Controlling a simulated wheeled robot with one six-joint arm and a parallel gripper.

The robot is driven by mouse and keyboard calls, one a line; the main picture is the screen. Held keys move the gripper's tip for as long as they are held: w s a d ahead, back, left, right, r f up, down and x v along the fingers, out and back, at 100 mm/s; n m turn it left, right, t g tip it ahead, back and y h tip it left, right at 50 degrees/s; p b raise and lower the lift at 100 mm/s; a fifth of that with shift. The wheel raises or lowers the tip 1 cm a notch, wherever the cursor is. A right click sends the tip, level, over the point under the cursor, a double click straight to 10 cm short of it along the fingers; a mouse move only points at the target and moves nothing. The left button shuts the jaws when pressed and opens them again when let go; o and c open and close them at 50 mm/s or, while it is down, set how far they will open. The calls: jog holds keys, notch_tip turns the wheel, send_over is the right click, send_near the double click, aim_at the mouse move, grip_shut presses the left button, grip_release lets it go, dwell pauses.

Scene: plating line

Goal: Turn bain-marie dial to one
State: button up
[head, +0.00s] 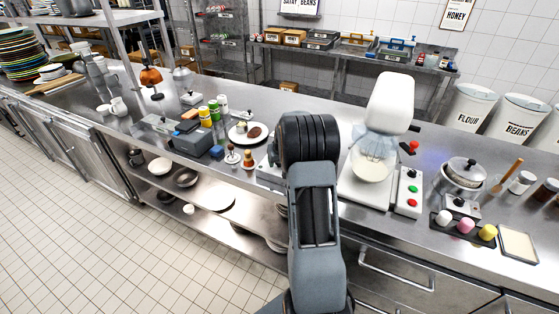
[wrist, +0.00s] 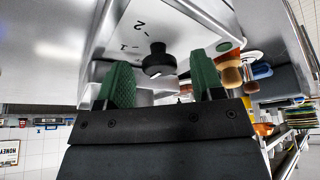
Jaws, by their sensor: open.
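In the wrist view, a round black dial (wrist: 158,60) sits on a bare metal panel (wrist: 185,32), which I take for the bain-marie's front. The marks 1 and 2 are printed at the dial's upper left. A pale line shows on the dial's lower edge; which mark it points to I cannot tell. My gripper (wrist: 160,70) is open, its green fingers on either side of the dial with a gap on each side. In the head view my arm hides the gripper and the dial. Part of a metal box (head: 268,174) shows beside the arm.
A white mixer (head: 390,105) and a control box with coloured buttons (head: 409,192) stand to the right.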

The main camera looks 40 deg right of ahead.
jog(key=c, duration=0.9)
jog(key=shift+m, duration=0.3)
jog(key=shift+w+a+f+m+h+b, duration=0.1)
jog(key=shift+m+h+b, duration=0.45)
jog(key=shift+m, duration=0.55)
jog(key=m+b, duration=0.1)
jog(key=m+g+b, duration=0.1)
jog(key=b, duration=0.1)
jog(key=shift+a+f+m+h, duration=0.1)
jog(key=shift+f+m+h, duration=0.1)
jog(key=shift+m+h, duration=0.15)
jog(key=m+b, duration=0.2)
jog(key=shift+w+m+g+h+b, duration=0.1)
jog(key=shift+m+g+h+b, duration=0.2)
jog(key=shift+g+b, duration=0.1)
jog(key=shift+r+m+g+h+b, duration=0.15)
jog(key=shift+m+g+b, duration=0.2)
jog(key=shift+m+b, duration=0.4)
jog(key=shift+r+m+g+h+b, duration=0.15)
jog(key=shift+m+g+b, duration=0.25)
jog(key=shift+m, duration=0.6)
